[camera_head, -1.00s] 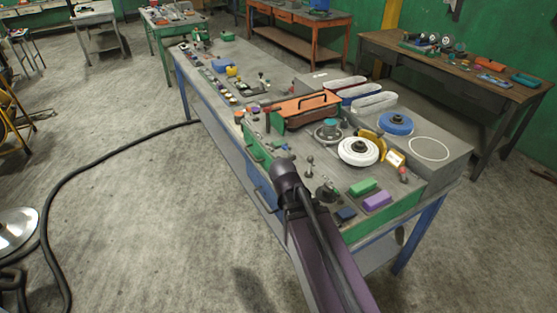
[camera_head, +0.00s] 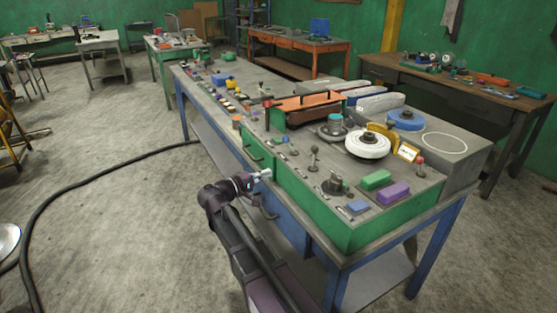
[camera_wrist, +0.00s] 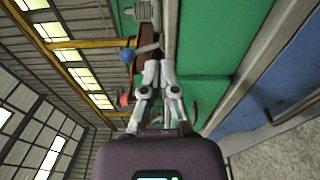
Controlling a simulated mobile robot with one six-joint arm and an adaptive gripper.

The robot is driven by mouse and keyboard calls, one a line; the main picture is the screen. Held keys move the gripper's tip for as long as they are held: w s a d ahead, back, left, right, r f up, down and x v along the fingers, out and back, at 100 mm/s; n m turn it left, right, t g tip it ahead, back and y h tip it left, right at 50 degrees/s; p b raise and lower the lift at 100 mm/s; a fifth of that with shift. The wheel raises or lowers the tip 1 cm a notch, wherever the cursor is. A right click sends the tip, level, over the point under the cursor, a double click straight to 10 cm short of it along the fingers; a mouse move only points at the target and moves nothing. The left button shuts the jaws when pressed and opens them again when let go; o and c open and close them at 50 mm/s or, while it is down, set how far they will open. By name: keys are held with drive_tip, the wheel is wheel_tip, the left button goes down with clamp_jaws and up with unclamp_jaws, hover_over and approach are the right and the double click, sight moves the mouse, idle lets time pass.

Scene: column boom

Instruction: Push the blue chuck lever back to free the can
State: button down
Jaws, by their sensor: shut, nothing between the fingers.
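My gripper (camera_head: 264,174) is shut and empty, low beside the green front of the bench panel (camera_head: 325,210). In the wrist view my gripper's fingertips (camera_wrist: 158,68) are close together. A blue ball knob (camera_wrist: 126,56) on a short grey rod, likely the chuck lever, shows just beyond and left of them; I cannot tell if they touch. In the head view a small blue spot (camera_head: 284,139) may be that knob. A teal-topped can (camera_head: 335,121) stands in a round grey holder on the bench. How the chuck grips it is too small to tell.
A grey lever (camera_head: 314,155), green block (camera_head: 376,179), purple block (camera_head: 393,193) and white wheel (camera_head: 367,144) stand on the panel. An orange-topped box (camera_head: 300,103) is behind. A black cable (camera_head: 95,178) lies on the floor. Floor left of the bench is mostly clear.

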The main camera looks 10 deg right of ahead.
sight(283, 141)
drive_tip(key=w+a+r+n+t+h+b, duration=0.1)
drive_tip(key=w+a+t+h+b, duration=0.1)
drive_tip(key=a, duration=0.4)
drive_tip(key=shift+t+b, duration=0.4)
drive_tip(key=shift+t, duration=0.2)
drive_tip(key=shift+d+r, duration=0.1)
drive_tip(key=p+x, duration=0.4)
drive_tip(key=x, duration=0.9)
drive_tip(key=shift+w+d, duration=0.2)
drive_tip(key=shift+d, duration=0.2)
drive_tip(key=shift+d+r+g, duration=0.1)
drive_tip(key=shift+g, duration=0.2)
